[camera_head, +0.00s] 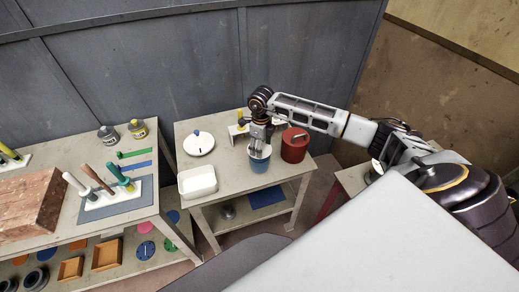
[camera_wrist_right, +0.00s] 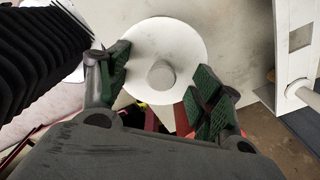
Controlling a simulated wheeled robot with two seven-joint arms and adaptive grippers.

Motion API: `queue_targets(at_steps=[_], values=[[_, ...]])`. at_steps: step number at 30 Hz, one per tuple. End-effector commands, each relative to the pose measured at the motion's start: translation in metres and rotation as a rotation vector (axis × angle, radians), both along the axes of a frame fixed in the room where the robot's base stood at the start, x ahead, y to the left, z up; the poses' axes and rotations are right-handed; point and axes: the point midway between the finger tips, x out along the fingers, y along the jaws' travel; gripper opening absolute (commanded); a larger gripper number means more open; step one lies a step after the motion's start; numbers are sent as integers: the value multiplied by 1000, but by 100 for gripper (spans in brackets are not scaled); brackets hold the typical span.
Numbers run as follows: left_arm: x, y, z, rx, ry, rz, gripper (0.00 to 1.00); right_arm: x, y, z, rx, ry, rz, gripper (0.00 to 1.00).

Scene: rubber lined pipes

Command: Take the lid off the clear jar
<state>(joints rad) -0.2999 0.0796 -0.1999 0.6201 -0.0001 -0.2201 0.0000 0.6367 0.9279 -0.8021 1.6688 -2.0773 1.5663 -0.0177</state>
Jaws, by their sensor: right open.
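A jar (camera_head: 259,163), bluish in the head view, stands on the middle table. A round white lid (camera_wrist_right: 150,42) with a round knob (camera_wrist_right: 161,75) shows in the right wrist view, seemingly on top of this jar. My right gripper (camera_head: 259,150) is above the jar and hides part of its top. In the right wrist view my right gripper (camera_wrist_right: 163,85) is open, with its green-padded fingers on either side of the knob and apart from it. The jar's body is hidden in that view. My left gripper is not in view.
A red canister (camera_head: 295,146) stands close to the right of the jar. A white dish (camera_head: 198,143) with a blue knob and a white tray (camera_head: 197,181) are to its left. A grey wall (camera_head: 190,75) rises behind.

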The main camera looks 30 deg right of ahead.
Motion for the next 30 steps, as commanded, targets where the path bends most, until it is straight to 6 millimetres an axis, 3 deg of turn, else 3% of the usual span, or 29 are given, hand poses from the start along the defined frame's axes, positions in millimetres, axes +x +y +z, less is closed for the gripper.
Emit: queue_targets(at_steps=[1, 10, 18, 30], values=[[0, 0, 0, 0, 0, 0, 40, -1, 0, -2, -1, 3, 0, 50], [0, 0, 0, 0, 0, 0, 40, -2, -2, -4, -5, 5, -1, 15], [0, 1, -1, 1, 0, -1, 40, -3, -2, -7, -6, 10, -1, 8], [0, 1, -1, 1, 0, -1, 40, -5, -2, -9, -7, 15, -1, 6]])
